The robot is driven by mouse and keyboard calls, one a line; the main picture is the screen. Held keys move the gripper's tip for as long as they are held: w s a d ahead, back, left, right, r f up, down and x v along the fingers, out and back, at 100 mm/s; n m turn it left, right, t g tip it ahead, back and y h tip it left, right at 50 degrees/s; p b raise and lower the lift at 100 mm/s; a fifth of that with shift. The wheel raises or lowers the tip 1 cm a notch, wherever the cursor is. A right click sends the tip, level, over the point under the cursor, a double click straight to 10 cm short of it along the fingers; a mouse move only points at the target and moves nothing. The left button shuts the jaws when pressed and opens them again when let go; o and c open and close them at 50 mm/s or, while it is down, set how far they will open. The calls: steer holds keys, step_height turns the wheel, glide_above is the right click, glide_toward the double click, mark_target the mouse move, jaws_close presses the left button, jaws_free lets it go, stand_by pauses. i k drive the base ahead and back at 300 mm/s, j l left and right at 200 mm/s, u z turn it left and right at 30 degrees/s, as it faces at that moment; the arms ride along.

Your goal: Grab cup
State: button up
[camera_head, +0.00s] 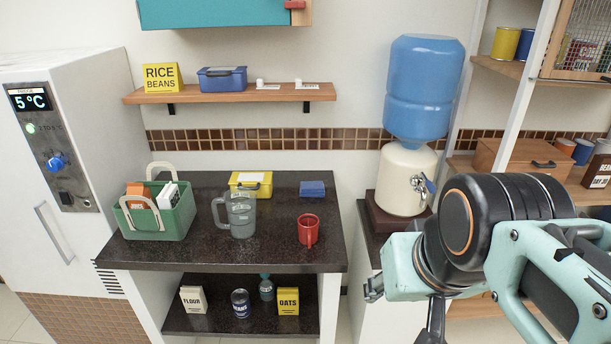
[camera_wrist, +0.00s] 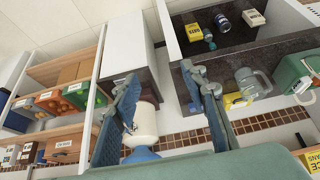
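A red cup (camera_head: 308,230) with a handle stands upright on the dark countertop (camera_head: 275,255), right of a clear grey pitcher (camera_head: 240,214). My gripper (camera_head: 402,310) is to the right of the cup and apart from it, in front of the water dispenser stand. In the wrist view the two fingers of my gripper (camera_wrist: 162,95) are spread wide with nothing between them. The wrist view is turned over; it shows the pitcher (camera_wrist: 252,82) right of the fingers. I cannot make out the red cup there; a finger may hide it.
A green basket (camera_head: 158,212) with boxes stands on the counter's left. A yellow box (camera_head: 251,183) and a blue block (camera_head: 312,188) lie behind. A water dispenser (camera_head: 405,178) stands right of the counter. The counter in front of the cup is clear.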

mark_target(308, 223)
steer(key=i+j+z, duration=0.1)
steer(key=j, duration=0.25)
steer(key=i+j+z, duration=0.1)
steer(key=j, duration=0.25)
steer(key=i+j+z, duration=0.1)
steer(key=j, duration=0.3)
steer(key=i+j+z, duration=0.1)
steer(key=j, duration=0.25)
steer(key=i, duration=0.1)
